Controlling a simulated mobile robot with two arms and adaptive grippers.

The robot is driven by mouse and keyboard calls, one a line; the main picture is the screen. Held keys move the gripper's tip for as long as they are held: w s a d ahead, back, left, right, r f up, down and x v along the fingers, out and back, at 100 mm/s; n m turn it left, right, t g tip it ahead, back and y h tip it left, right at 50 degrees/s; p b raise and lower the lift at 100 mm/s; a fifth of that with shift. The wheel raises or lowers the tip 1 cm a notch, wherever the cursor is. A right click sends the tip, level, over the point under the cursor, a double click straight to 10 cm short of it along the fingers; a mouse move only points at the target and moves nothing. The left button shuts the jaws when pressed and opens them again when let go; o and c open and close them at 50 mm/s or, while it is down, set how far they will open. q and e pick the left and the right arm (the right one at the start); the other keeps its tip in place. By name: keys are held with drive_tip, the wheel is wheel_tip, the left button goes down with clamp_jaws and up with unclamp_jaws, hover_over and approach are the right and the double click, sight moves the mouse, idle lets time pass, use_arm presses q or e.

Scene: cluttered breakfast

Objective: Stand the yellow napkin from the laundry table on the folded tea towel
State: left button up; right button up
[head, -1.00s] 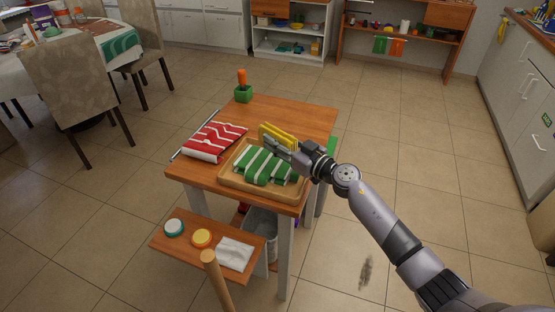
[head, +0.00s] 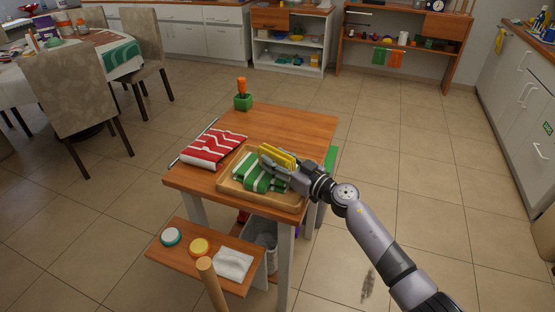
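The yellow napkin (head: 278,154) shows as an upright folded piece on the small wooden table. My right gripper (head: 272,167) is at its near side, shut on it. The green-and-white striped folded tea towel (head: 258,177) lies in a wooden tray (head: 237,189), just under and in front of the napkin. My gripper and wrist cover the towel's right part. I cannot tell whether the napkin's lower edge touches the towel. A red-and-white striped cloth (head: 214,148) lies folded left of the tray. My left gripper is not in view.
A green block with an orange top (head: 242,97) stands at the table's back left corner. A lower shelf holds a teal-rimmed lid (head: 171,237), a yellow lid (head: 200,247) and a white cloth (head: 233,263). The table's back right (head: 303,130) is clear.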

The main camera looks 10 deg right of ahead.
sight(293, 168)
drive_tip(key=shift+o, duration=0.3)
drive_tip(key=shift+r, duration=0.3)
drive_tip(key=v, duration=1)
drive_tip(key=shift+s+d+f+p, duration=0.15)
drive_tip(key=shift+s+d+p, duration=0.15)
drive_tip(key=shift+p, duration=0.1)
drive_tip(key=shift+s+d, duration=0.3)
drive_tip(key=shift+s, duration=0.25)
drive_tip(key=shift+o, duration=0.5)
drive_tip(key=o, duration=1)
